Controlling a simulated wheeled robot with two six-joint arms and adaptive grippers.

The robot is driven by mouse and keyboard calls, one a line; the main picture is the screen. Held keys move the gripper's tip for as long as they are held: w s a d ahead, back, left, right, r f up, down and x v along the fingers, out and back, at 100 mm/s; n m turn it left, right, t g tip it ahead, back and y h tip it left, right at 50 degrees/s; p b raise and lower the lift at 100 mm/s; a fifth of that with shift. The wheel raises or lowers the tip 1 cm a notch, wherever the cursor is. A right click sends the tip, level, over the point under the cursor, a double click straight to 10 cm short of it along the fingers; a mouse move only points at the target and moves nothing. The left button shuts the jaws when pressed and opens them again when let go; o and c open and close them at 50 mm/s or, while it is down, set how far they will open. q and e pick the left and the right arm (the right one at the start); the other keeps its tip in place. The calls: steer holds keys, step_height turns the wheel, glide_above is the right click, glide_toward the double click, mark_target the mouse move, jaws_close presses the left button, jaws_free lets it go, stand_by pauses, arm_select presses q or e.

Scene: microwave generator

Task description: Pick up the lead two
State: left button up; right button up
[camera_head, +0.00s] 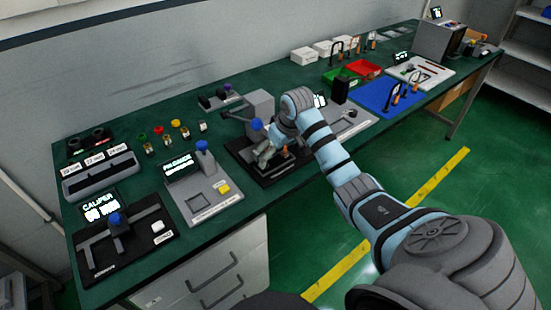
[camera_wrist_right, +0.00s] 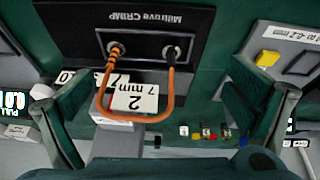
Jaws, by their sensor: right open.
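In the right wrist view, lead two is an orange loop (camera_wrist_right: 104,98) with a white tag (camera_wrist_right: 135,97) reading "2" and "7 mm". Its two ends, one orange and black and one dark, meet a grey plate in the black crimp fixture (camera_wrist_right: 120,18). My right gripper (camera_wrist_right: 160,85) is open, with one dark green finger on each side of the loop, apart from it. In the head view, my right gripper (camera_head: 274,150) is over the black fixture (camera_head: 243,158) at mid-table and hides most of the lead there. My left gripper is not in view.
The pull gauge station (camera_head: 205,192) and caliper station (camera_head: 122,238) stand to the left on the green table. A blue mat (camera_head: 385,97) with upright leads, red bin (camera_head: 362,69) and green bin (camera_head: 338,77) are to the right. A grey block (camera_head: 260,103) stands behind the fixture.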

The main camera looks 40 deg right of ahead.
step_height(320, 180, up, 3)
steer(key=w+d, duration=0.2)
steer(key=shift+m, duration=0.3)
steer(key=x, duration=0.2)
steer(key=b+x, duration=0.1)
steer(key=x, duration=0.3)
steer(key=shift+w+d+f, duration=0.15)
steer(key=shift+d+f, duration=0.15)
steer(key=shift+f, duration=0.05)
steer(key=shift+r, duration=0.1)
steer(key=c, duration=1.4)
steer(key=shift+o, duration=0.2)
